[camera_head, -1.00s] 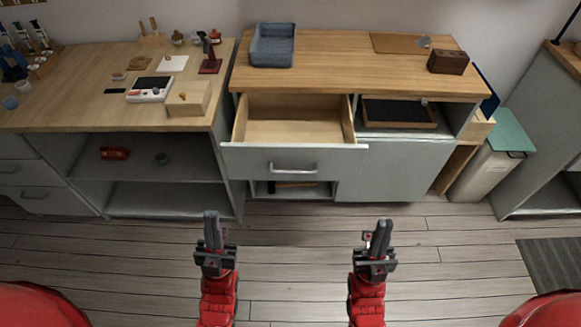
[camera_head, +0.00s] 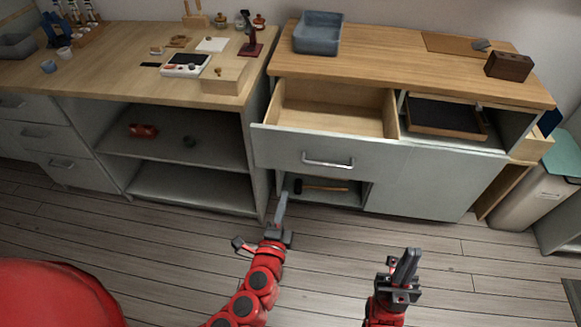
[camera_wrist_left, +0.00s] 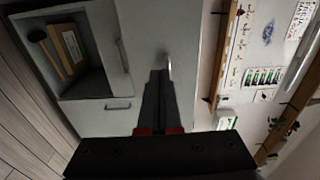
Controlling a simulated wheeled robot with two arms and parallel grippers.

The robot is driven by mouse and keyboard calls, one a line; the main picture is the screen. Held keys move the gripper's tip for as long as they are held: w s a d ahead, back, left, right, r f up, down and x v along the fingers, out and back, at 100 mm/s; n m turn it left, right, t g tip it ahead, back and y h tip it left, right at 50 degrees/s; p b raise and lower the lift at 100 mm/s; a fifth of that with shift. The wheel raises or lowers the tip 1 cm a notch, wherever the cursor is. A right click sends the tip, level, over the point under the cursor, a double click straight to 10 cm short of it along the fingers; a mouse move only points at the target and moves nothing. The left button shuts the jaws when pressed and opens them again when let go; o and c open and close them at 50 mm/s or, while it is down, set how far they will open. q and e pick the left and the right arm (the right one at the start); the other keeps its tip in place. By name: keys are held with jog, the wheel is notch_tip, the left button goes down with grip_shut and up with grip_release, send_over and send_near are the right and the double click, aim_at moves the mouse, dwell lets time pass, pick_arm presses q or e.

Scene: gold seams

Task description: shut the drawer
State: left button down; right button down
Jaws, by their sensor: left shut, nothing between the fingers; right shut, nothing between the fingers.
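The drawer (camera_head: 290,143) is pulled out of the grey cabinet under the wooden worktop, and its pale wooden inside (camera_head: 335,112) looks empty. Its grey front carries a bar handle (camera_head: 328,163). My left gripper (camera_head: 282,198) is shut and empty, below and a little left of the handle in the head view, with no clear contact. In the left wrist view its closed fingers (camera_wrist_left: 160,80) point at a grey panel beside a bright metal bar; I cannot tell for sure which panel that is. My right gripper (camera_head: 409,255) is shut and empty over the floor, lower right.
A blue-grey bin (camera_head: 318,35) and a brown box (camera_head: 508,66) stand on the worktop (camera_head: 400,60). Right of the drawer is an open niche with a dark tray (camera_head: 447,116). A low niche below holds a dark-headed tool (camera_head: 320,187). The floor in front is clear.

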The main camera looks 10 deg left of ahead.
pick_arm(q)
jog(key=p, duration=0.2)
send_near(292, 153)
jog(key=w, duration=0.7)
jog(key=shift+d+f, duration=0.1)
jog(key=shift+d, duration=0.05)
jog(key=w+b, duration=0.4)
jog(key=w, duration=0.4)
jog(key=w+b, duration=0.4)
jog(key=w, duration=0.3)
jog(key=shift+w+f+b, duration=0.25)
jog(key=shift+w+b, duration=0.1)
jog(key=shift+w, duration=0.05)
jog(key=shift+w+r, duration=0.2)
jog(key=shift+w, duration=0.4)
